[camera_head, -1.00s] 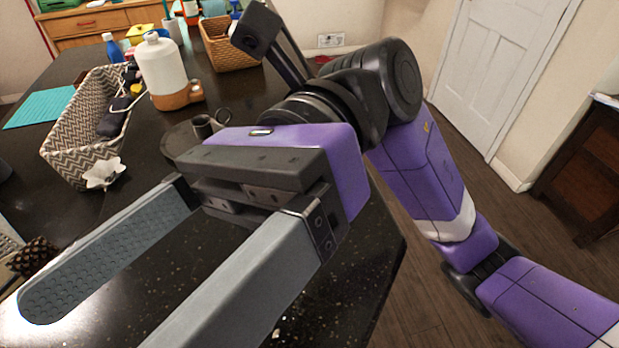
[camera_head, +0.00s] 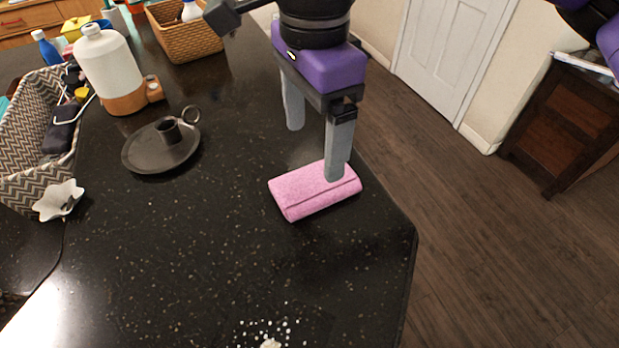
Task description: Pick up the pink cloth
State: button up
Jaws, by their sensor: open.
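The pink cloth (camera_head: 300,194) is folded into a flat pad on the black speckled countertop (camera_head: 200,240), close to its right edge. My gripper (camera_head: 315,152) points down over the cloth's far side. Its two grey fingers are spread apart with nothing held between them. The nearer finger overlaps the right part of the cloth in the picture; I cannot tell whether it touches. The other finger is farther back and to the left, beyond the cloth. The cloth's far edge behind the near finger is partly hidden.
A dark candle holder (camera_head: 161,147) lies left of the cloth. A white and orange jug (camera_head: 110,68), a chevron basket (camera_head: 30,135), a wicker basket (camera_head: 186,36) and a small white dish (camera_head: 58,201) stand farther left and back. White crumbs (camera_head: 268,335) lie in front. The counter around the cloth is clear.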

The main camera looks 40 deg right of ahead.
aim_at(315, 180)
notch_tip(315, 180, down, 7)
jog(key=shift+s+d+f+p, duration=0.1)
jog(key=shift+s+f+p, duration=0.05)
jog(key=shift+p, duration=0.75)
jog(key=c, duration=1.5)
jog(key=shift+o, duration=0.2)
notch_tip(315, 180, up, 20)
jog(key=b, duration=0.2)
